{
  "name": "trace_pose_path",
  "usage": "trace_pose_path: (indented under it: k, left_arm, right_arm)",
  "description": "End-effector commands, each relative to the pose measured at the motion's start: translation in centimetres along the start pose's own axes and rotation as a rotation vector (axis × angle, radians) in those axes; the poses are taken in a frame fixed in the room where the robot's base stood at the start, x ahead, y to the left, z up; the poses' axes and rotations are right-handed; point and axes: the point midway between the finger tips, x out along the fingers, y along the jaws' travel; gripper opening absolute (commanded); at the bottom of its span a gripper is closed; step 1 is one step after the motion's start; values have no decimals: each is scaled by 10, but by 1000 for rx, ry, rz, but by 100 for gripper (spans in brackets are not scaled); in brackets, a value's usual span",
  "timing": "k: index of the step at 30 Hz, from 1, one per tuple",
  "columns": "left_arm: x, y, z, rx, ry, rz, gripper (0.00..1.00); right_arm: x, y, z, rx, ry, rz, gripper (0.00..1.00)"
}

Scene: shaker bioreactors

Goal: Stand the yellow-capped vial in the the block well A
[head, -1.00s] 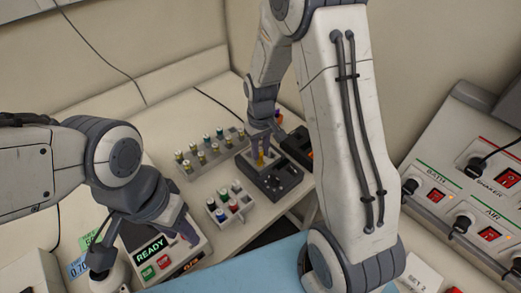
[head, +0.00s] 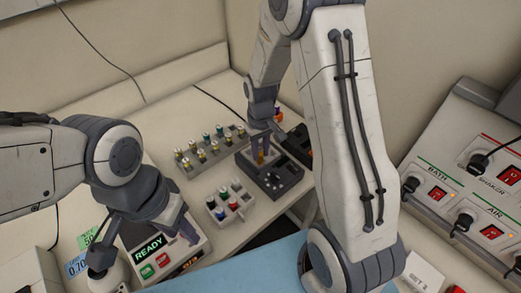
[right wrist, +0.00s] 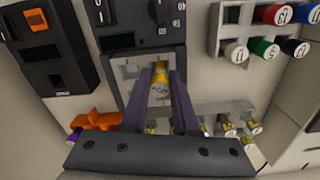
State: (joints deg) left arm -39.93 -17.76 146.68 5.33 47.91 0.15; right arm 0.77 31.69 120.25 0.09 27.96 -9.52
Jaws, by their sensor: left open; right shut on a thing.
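The yellow-capped vial (head: 261,157) is between the fingers of my right gripper (head: 260,143), which is shut on it. The vial is over or in the dark block (head: 279,183); I cannot tell how deep it sits. In the right wrist view the yellow vial (right wrist: 160,83) shows between the fingertips (right wrist: 161,92), in front of the block's light well plate (right wrist: 130,68). Well A's label cannot be read, and the fingers hide part of the plate. My left gripper (head: 187,234) is open and empty, over the READY instrument (head: 150,246).
A grey rack (head: 190,175) with several capped vials stands behind and left of the block. A small white rack (head: 218,215) with coloured caps stands in front. A dark device with an orange part (right wrist: 97,120) is close beside the block. Switch panels (head: 470,215) are at right.

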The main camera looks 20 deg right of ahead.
Motion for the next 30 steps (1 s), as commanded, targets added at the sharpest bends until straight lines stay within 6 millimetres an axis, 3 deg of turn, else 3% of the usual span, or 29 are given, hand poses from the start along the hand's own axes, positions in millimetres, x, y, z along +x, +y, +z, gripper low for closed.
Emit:
trace_pose_path:
  k: [19,20,21,22,30]
  left_arm:
    - [8,-1,0,0,0,0,42]
    - [8,-1,0,0,0,0,42]
    - [8,-1,0,0,0,0,42]
    - [8,-1,0,0,0,0,42]
    - [8,-1,0,0,0,0,42]
  right_arm:
    - [12,0,0,0,0,0,0]
    - [12,0,0,0,0,0,39]
    - [12,0,0,0,0,0,54]
    - [12,0,0,0,0,0,63]
    - [12,0,0,0,0,0,63]
